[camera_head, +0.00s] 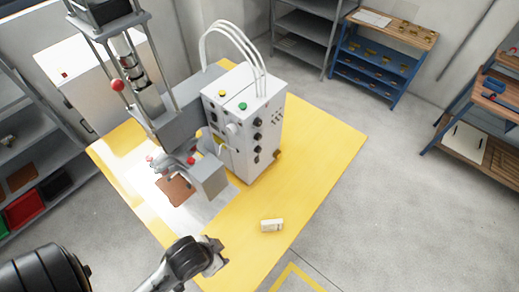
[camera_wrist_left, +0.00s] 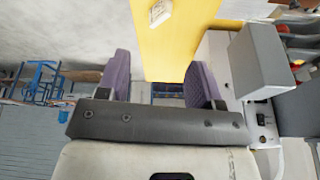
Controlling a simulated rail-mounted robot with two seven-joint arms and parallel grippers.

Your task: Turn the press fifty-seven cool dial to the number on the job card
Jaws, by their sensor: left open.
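The press (camera_head: 182,130) stands on a yellow table, with a white control box (camera_head: 226,122) on its right. Several dark dials (camera_head: 257,136) run down one face of the box; their labels are too small to read, so I cannot tell which is the cool dial. No job card or number is readable. My left gripper (camera_head: 216,256) is over the table's near edge, apart from the box and its dials. In the left wrist view its purple-padded fingers (camera_wrist_left: 160,82) are spread with nothing between them. My right gripper is not in view.
A small white block (camera_head: 271,226) lies on the yellow table (camera_head: 318,150), right of my left gripper; it also shows in the left wrist view (camera_wrist_left: 160,12). White hoses (camera_head: 238,45) arch above the box. A blue shelf unit (camera_head: 385,60) stands behind. The table's right side is clear.

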